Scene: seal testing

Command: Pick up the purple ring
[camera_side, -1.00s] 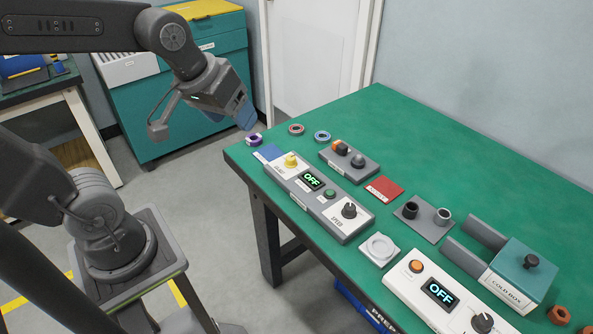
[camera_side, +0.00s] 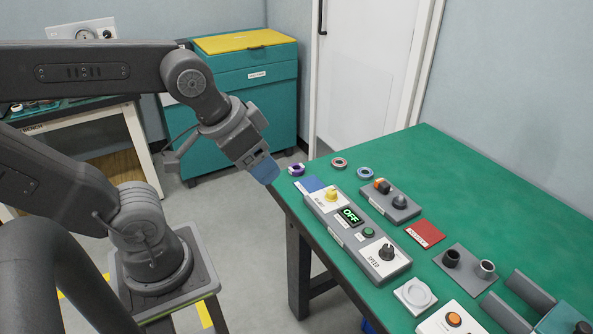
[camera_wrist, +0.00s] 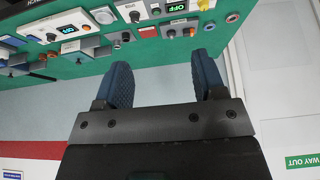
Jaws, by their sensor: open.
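The purple ring (camera_side: 297,169) lies flat at the near-left corner of the green table in the side view. It has a pale centre or edge. I cannot pick it out surely in the wrist view. My gripper (camera_side: 265,168) hangs just left of the ring, beyond the table's edge, with its blue fingers pointing down and to the right. The ring is apart from the fingers. In the wrist view my gripper (camera_wrist: 161,60) is open, with nothing between its two blue fingers.
A reddish ring (camera_side: 339,162) and a blue ring (camera_side: 365,173) lie right of the purple one. A two-knob box (camera_side: 390,200) stands behind. The table's left edge (camera_side: 284,204) is near.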

